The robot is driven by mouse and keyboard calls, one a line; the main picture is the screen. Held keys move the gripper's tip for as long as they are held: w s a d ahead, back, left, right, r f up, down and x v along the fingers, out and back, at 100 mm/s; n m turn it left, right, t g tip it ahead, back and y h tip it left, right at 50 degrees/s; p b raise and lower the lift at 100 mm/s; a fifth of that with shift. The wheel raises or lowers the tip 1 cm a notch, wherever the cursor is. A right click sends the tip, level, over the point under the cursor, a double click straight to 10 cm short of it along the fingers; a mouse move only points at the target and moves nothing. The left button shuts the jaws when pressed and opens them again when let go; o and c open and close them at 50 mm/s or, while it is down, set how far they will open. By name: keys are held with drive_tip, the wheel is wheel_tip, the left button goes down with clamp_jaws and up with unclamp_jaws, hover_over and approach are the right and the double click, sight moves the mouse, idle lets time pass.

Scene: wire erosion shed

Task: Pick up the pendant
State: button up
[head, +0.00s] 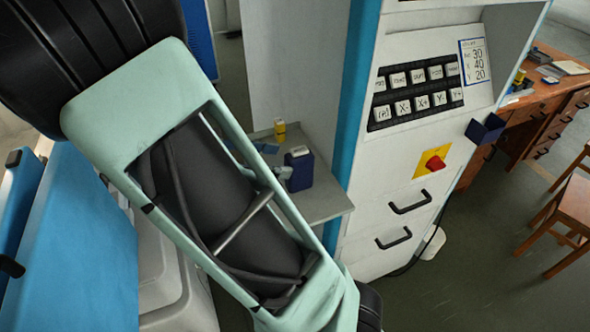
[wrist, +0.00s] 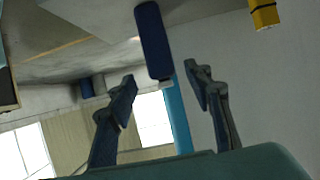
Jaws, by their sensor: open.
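No thing is clearly marked as the pendant. The likeliest is a dark blue upright block with a white top (head: 300,168), standing on a grey shelf (head: 325,205) beside the machine. A long blue block in the wrist view (wrist: 153,40) appears to be the same thing, seen upside down. My gripper (wrist: 163,80) is open, with one finger on each side of the block's line and visible space between. I cannot tell how far the block lies beyond the fingertips. My arm hides most of the gripper in the head view.
A yellow item (head: 279,130) stands farther back on the shelf; a yellow item also shows at the wrist view's top right (wrist: 264,13). The machine's white console (head: 400,165) rises right of the shelf. A wooden desk (head: 530,110) and chair (head: 572,212) stand farther right.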

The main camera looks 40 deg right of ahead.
sight(299, 159)
drive_tip(key=x, duration=0.4)
drive_tip(key=p+x, duration=0.1)
drive_tip(key=x, duration=0.1)
drive_tip(key=shift+d+r, duration=0.15)
drive_tip(key=shift+d, duration=0.3)
clamp_jaws()
